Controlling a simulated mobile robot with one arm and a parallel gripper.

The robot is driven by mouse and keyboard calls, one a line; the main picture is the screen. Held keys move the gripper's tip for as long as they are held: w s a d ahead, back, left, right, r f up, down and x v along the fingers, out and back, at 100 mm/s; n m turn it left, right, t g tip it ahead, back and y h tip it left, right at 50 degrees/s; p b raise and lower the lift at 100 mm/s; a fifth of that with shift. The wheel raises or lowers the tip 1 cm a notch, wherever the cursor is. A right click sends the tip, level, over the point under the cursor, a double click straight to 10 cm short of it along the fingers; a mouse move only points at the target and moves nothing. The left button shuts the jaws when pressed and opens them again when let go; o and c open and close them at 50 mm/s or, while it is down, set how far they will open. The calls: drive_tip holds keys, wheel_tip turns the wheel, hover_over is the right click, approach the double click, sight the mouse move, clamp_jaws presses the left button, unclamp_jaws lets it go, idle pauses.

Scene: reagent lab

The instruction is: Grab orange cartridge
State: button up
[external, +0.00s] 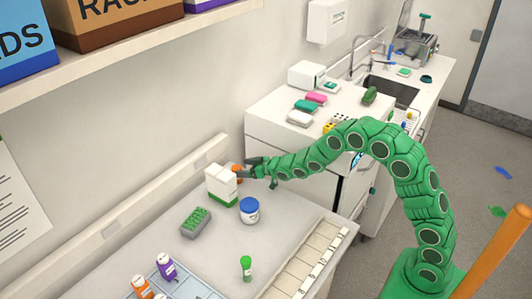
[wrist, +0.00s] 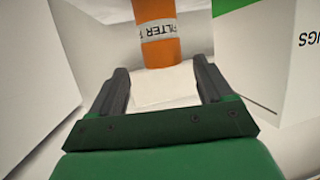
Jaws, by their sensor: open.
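The orange cartridge (wrist: 160,50) has a white band with dark lettering that reads "FILTER". It stands just ahead of my gripper, in line with the gap between the fingers in the wrist view. My gripper (wrist: 162,82) is open, with one dark finger on each side of the gap. In the external view my gripper (external: 256,168) reaches the far edge of the table, beside the orange cartridge (external: 237,168). Most of the cartridge is hidden there by the white and green box and the fingers.
A white and green box (external: 221,184) stands close beside the cartridge; it also shows at the right in the wrist view (wrist: 265,65). A blue-lidded jar (external: 249,210), a grey rack (external: 196,222) and a green tube (external: 246,266) stand nearer. The table between them is clear.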

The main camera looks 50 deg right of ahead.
sight(238, 168)
drive_tip(key=shift+a+x, duration=0.2)
drive_tip(key=shift+x, duration=2)
drive_tip(key=shift+c, duration=0.3)
drive_tip(key=c, duration=1)
drive_tip(key=shift+c, duration=0.2)
drive_tip(key=shift+r, duration=0.1)
